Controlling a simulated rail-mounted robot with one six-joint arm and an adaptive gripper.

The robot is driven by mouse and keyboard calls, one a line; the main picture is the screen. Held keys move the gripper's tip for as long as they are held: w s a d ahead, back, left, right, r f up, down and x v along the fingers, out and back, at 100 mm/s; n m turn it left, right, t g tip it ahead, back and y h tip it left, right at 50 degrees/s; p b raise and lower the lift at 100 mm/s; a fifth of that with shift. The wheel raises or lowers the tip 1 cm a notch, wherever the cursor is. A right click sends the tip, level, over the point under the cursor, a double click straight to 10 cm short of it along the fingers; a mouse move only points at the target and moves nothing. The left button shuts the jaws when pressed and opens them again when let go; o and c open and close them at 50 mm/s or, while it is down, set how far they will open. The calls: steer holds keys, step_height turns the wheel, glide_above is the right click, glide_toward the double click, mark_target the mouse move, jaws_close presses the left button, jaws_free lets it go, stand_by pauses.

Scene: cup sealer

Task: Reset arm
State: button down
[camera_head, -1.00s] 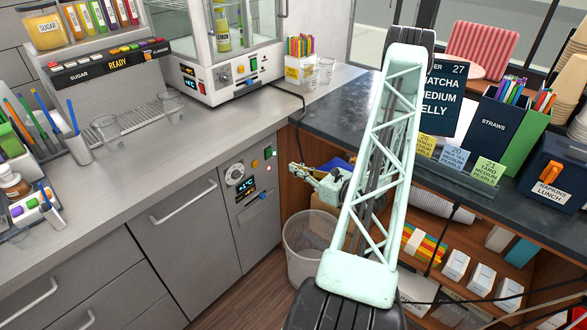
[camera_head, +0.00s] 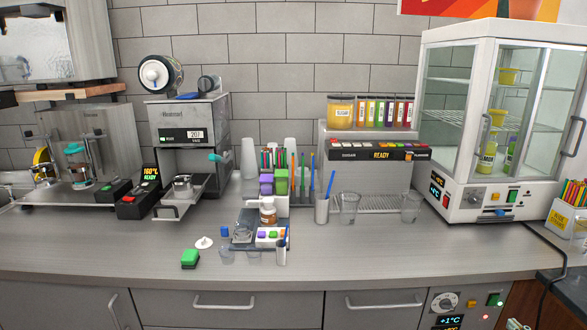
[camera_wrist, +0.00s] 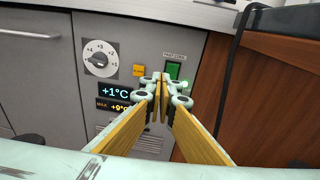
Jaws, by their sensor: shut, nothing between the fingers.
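My gripper (camera_wrist: 161,85) shows in the wrist view. Its two yellow-brown fingers come together at the tips with nothing between them. It points at the grey under-counter cabinet front, near a control panel with a white dial (camera_wrist: 98,58), two displays reading about +1°C and +9°C, and a green button (camera_wrist: 173,69). I cannot tell the exact gap between the fingertips and the panel. In the head view, most of the arm is out of the picture; a small pale piece at the bottom right edge, below the panel, seems to be part of it.
On the counter (camera_head: 370,255) stand a grey machine (camera_head: 188,130) with an open tray, a glass-fronted cabinet (camera_head: 455,190), a topping dispenser (camera_head: 372,175) and clear cups (camera_head: 348,207). A black cable (camera_wrist: 238,60) and brown wood panel (camera_wrist: 275,100) lie right of my gripper.

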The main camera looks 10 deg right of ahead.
steer(key=w+a+r+n+g+y, duration=0.2)
steer(key=w+a+r+n+y, duration=0.25)
steer(key=a+r, duration=0.55)
steer(key=w+a+r+n+g+y, duration=0.2)
steer(key=w+a+r+n+y, duration=0.35)
steer(key=a, duration=0.85)
steer(key=w+a+r+n+g+y, duration=0.25)
steer(key=a+r+n, duration=0.25)
steer(key=a+r, duration=0.6)
steer(key=s+a+r+n+g+h, duration=0.1)
steer(key=s+a+r+n+g, duration=0.3)
steer(key=a, duration=0.4)
steer(key=s+a+r+n+g+p, duration=0.1)
steer(key=s+a+r+n+g, duration=0.1)
steer(key=s+a+n, duration=0.5)
steer(key=s+a+r+n+g+h, duration=0.1)
steer(key=s+a+r+g, duration=0.3)
steer(key=a, duration=0.6)
steer(key=s+d+r+n+t+h, duration=0.1)
steer(key=s+r+n+t+h, duration=0.1)
steer(key=s, duration=0.6)
steer(key=s+r+n+t+h+b, duration=0.1)
steer(key=s+r+n+t+h, duration=0.1)
steer(key=s+r+n+h, duration=0.2)
steer(key=shift+s+d+n+h, duration=0.35)
steer(key=shift+s+n+h, duration=0.7)
steer(key=shift+s+n, duration=1)
